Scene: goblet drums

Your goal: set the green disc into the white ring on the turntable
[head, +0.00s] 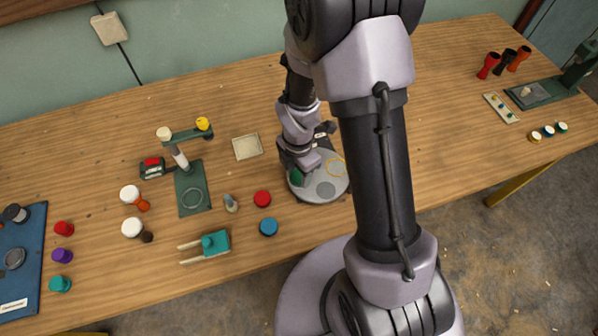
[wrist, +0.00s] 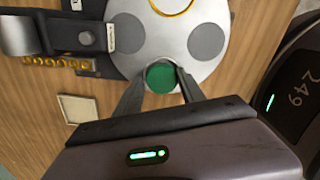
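The green disc (wrist: 161,78) lies between the two fingertips of my gripper (wrist: 162,84) in the wrist view, and the fingers look closed on its sides. In the head view my gripper (head: 298,174) is over the left edge of the round grey turntable (head: 316,194). The turntable (wrist: 165,45) carries a yellow ring (head: 337,167) and darker grey round spots (wrist: 207,41). A pale arc shows along the disc's far edge; it may be the white ring, mostly hidden. I cannot tell whether the disc touches the turntable.
A red disc (head: 262,198) and a blue disc (head: 268,227) lie left of the turntable. A square tray (head: 247,146) and a green stand (head: 193,188) are further left. A teal-and-wood clamp-like item (head: 214,243) lies near the front edge.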

